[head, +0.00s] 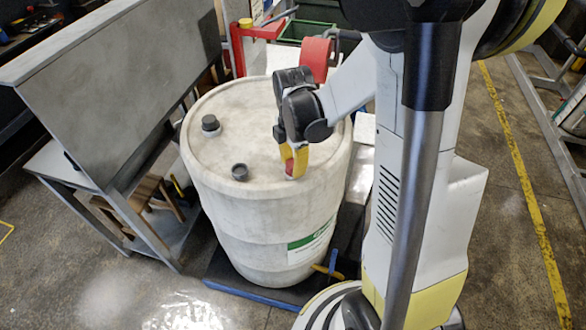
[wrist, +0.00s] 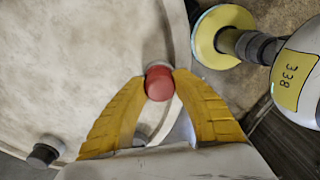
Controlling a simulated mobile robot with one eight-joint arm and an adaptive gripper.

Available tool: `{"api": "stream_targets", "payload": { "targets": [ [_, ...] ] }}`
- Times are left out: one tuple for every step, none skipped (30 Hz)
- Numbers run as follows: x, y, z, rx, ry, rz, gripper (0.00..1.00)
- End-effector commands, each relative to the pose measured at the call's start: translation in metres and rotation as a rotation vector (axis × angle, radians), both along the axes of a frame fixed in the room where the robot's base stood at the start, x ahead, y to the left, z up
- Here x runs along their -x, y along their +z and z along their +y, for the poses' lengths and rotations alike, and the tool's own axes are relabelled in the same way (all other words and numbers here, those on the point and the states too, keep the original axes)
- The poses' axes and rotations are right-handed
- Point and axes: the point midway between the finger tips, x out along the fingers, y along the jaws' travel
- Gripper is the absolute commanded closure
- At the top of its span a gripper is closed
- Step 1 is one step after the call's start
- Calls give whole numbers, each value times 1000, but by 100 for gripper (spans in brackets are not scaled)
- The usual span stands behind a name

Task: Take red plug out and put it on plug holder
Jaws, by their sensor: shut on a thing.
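The red plug (head: 288,154) is at the right front part of the pale drum's lid. In the wrist view the red plug (wrist: 159,84) sits between the yellow fingertips of my gripper (wrist: 158,78), which touch it from both sides. My gripper (head: 291,164) points down at the drum top in the head view and hides part of the plug. A pale ring shows behind the plug in the wrist view. I cannot tell whether the plug is seated in the drum or lifted. I cannot make out the plug holder for certain.
The white drum (head: 265,215) has a dark grey cap (head: 210,123) and a dark collar (head: 239,171) standing on its lid. A grey metal panel (head: 120,75) rises at left. A red bracket (head: 262,30) stands behind the drum. Open floor lies at front left.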

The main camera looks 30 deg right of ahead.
Motion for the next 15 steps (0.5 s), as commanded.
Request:
{"api": "stream_targets", "payload": {
  "targets": [
    [0, 0, 0, 0, 13, 1, 100],
    [0, 0, 0, 0, 18, 1, 100],
    [0, 0, 0, 0, 18, 1, 100],
    [0, 0, 0, 0, 18, 1, 100],
    [0, 0, 0, 0, 17, 1, 100],
    [0, 0, 0, 0, 17, 1, 100],
    [0, 0, 0, 0, 16, 1, 100],
    [0, 0, 0, 0, 18, 1, 100],
    [0, 0, 0, 0, 32, 1, 100],
    [0, 0, 0, 0, 53, 1, 100],
    [0, -1, 0, 0, 86, 1, 100],
    [0, -1, 0, 0, 144, 1, 100],
    [0, -1, 0, 0, 192, 1, 100],
    [0, -1, 0, 0, 242, 1, 100],
    [0, -1, 0, 0, 304, 1, 100]
  ]
}}
